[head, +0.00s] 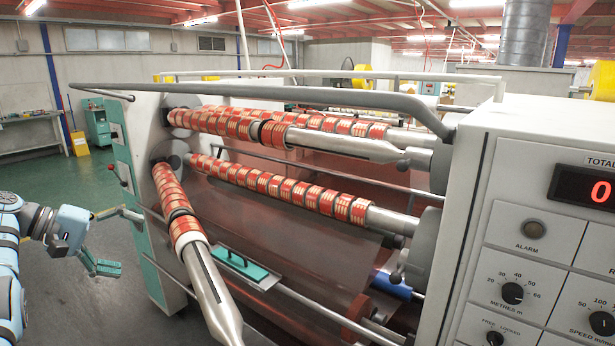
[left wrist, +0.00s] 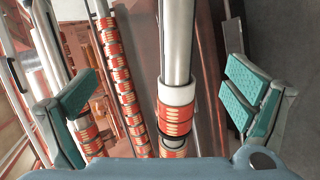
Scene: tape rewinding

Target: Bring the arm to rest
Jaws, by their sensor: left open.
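My left gripper (head: 128,242) is in the head view at the left, with its teal-padded fingers spread and nothing between them. It stands in the air left of the swung-out silver shaft (head: 207,290), apart from it. That shaft carries red tape rolls (head: 168,190) and slopes toward the front. In the left wrist view the open fingers (left wrist: 160,95) frame the shaft (left wrist: 178,45) and a tape roll (left wrist: 176,117), which lie beyond them. My right gripper is not in view.
The rewinding machine's grey control cabinet (head: 500,190) stands at the right. More shafts with red rolls (head: 290,190) span the machine. A grey rail (head: 270,90) crosses above them. A teal-handled tray (head: 245,265) sits below. Open floor (head: 70,185) lies at the left.

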